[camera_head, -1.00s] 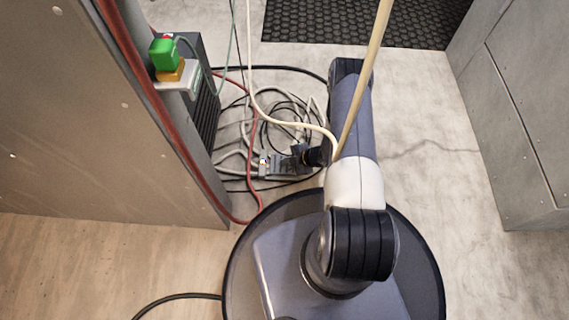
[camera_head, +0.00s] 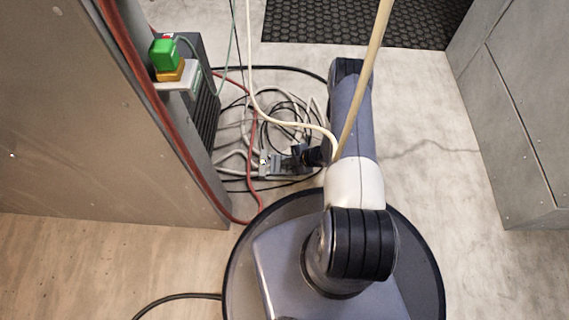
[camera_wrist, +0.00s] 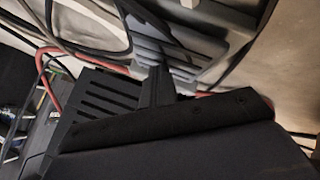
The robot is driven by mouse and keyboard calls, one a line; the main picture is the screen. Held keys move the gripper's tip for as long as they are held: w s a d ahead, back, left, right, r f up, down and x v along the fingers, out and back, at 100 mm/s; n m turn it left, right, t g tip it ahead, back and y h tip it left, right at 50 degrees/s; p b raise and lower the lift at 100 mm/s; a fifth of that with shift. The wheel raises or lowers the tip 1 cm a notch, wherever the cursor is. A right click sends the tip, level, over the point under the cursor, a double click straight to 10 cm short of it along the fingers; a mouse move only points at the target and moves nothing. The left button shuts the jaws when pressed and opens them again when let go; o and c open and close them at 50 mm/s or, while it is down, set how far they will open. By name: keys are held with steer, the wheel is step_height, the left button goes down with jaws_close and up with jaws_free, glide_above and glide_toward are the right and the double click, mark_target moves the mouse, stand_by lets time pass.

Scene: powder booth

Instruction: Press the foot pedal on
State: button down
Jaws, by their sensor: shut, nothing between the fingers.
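The foot pedal (camera_head: 272,165) is a small grey unit on the floor among loose cables, left of my arm in the head view. In the wrist view, its grey ribbed plate (camera_wrist: 190,48) fills the upper middle. My gripper (camera_head: 298,153) is low over the right end of the pedal. In the wrist view its dark fingertips (camera_wrist: 158,80) are together and overlap the near edge of the plate. I cannot tell whether they touch it or whether the pedal is pressed down. My arm and the cables hide part of it.
Grey, black and red cables (camera_head: 257,150) lie around the pedal. A pale pole (camera_head: 365,75) crosses my arm. Floor is clear at right, before grey cabinets (camera_head: 515,110).

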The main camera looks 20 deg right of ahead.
steer(key=shift+f, duration=0.15)
stand_by(0.4)
steer(key=shift+f, duration=0.35)
steer(key=shift+s+r, duration=0.1)
steer(key=shift+r, duration=0.15)
stand_by(0.4)
steer(key=shift+r+p, duration=1.95)
steer(key=shift+r, duration=1.2)
steer(key=shift+f, duration=0.15)
steer(key=shift+f+b, duration=1.7)
steer(key=shift+f, duration=0.8)
